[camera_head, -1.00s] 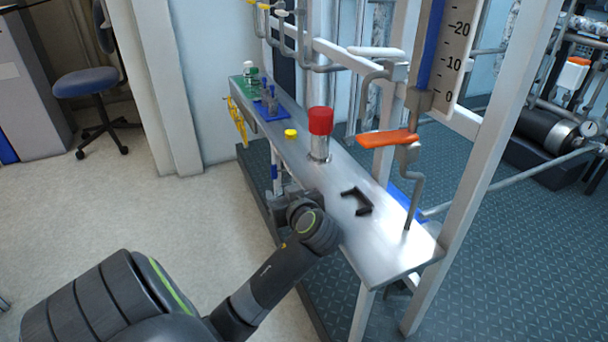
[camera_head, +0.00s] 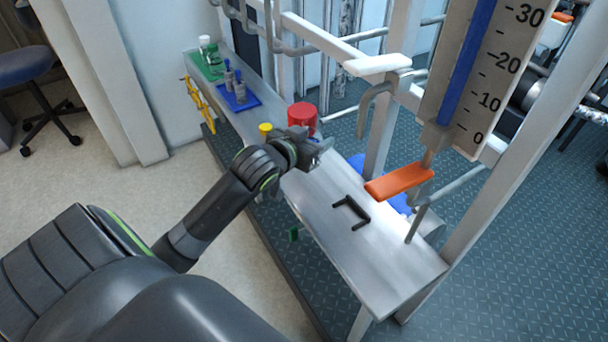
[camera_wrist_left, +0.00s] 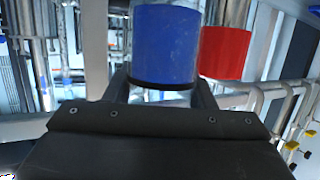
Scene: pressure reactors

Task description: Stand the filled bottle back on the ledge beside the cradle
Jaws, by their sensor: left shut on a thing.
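My left gripper (camera_head: 316,150) is above the metal ledge (camera_head: 385,265), in front of the red-topped cylinder. In the left wrist view a blue cylinder (camera_wrist_left: 165,45) with a dark lower rim sits between the fingers. It seems to be the bottle, and the gripper is shut on it. In the head view the gripper mostly hides it, so its fill and lower end cannot be seen. A black U-shaped bracket (camera_head: 352,212) is on the ledge, to the right of the gripper; I cannot tell whether it is the cradle. My right gripper is not in view.
The red-topped cylinder (camera_head: 302,117) and a yellow cap (camera_head: 265,128) are close to the gripper. A blue tray (camera_head: 237,101) and a green tray (camera_head: 205,70) hold small bottles farther back. An orange handle (camera_head: 399,181) overhangs the right side. The ledge's near end is clear.

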